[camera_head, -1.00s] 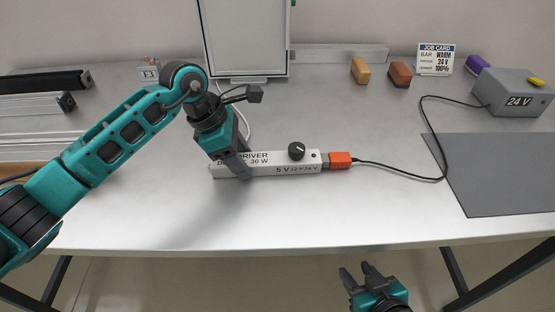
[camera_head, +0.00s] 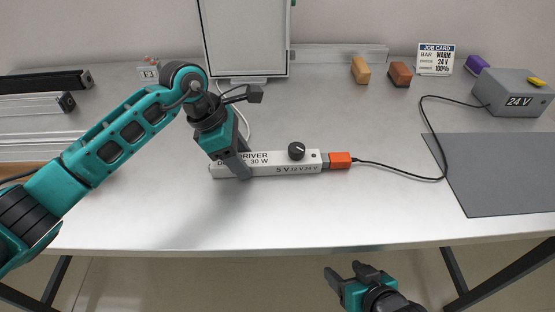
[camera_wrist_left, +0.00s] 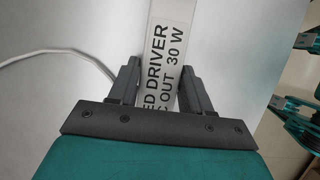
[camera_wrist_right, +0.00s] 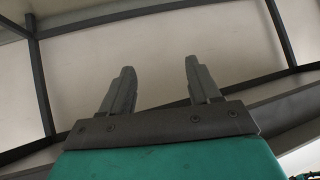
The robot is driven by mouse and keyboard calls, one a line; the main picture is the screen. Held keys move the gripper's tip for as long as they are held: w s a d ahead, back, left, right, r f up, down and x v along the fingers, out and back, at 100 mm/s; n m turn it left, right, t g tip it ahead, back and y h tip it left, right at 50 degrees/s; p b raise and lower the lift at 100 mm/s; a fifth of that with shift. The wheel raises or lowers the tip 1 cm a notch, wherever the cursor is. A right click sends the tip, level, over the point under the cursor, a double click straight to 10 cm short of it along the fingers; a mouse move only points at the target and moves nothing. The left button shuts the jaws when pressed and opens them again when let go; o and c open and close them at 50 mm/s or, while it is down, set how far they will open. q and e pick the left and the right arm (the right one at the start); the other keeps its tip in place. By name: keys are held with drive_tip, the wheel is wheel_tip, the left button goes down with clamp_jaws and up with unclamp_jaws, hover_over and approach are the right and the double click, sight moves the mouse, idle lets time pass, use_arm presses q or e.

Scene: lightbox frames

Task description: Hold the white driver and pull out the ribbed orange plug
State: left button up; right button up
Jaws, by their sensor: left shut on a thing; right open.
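The white driver (camera_head: 280,164), a long bar with a black knob, lies on the table. My left gripper (camera_head: 243,168) is shut on its left part; the left wrist view shows the fingers on both sides of the driver (camera_wrist_left: 168,60). The orange plug (camera_head: 340,160) sits at the driver's right end, with a black cable running from it; its ribs are too small to make out. My right gripper (camera_head: 346,270) is open and empty, in front of and below the table's front edge. The right wrist view shows its two fingers (camera_wrist_right: 157,92) apart with nothing between them.
The cable runs to a grey 24 V box (camera_head: 512,92) at the back right. A grey mat (camera_head: 500,180) lies at the right. Orange (camera_head: 361,70) and brown (camera_head: 400,74) blocks and a job card (camera_head: 435,59) stand at the back. A framed panel (camera_head: 245,40) stands behind my left arm. The front middle is clear.

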drive_tip(key=s+a+r+m+g+y, duration=0.1)
drive_tip(key=s+a+r+g+y, duration=0.15)
drive_tip(key=s+a+g, duration=0.5)
wheel_tip(320, 180, up, 20)
drive_tip(key=n+g, duration=0.4)
drive_tip(key=n, duration=0.8)
hover_over(346, 156)
drive_tip(key=s+a, duration=0.5)
drive_tip(key=s, duration=0.5)
drive_tip(key=shift+w+d+f+t+y, duration=0.15)
drive_tip(key=shift+w+t+y, duration=0.1)
drive_tip(key=shift+y, duration=0.2)
drive_tip(key=w+d+r+n+t+h, duration=0.2)
drive_tip(key=w+d+r+n, duration=0.45)
drive_tip(key=w+d, duration=0.35)
drive_tip(key=shift+m, duration=0.45)
drive_tip(key=shift+s+x, duration=0.2)
drive_tip(key=shift+x, duration=2.75)
drive_tip(key=shift+s+x, duration=0.2)
drive_tip(key=shift+x, duration=2.75)
drive_tip(key=shift+a, duration=0.15)
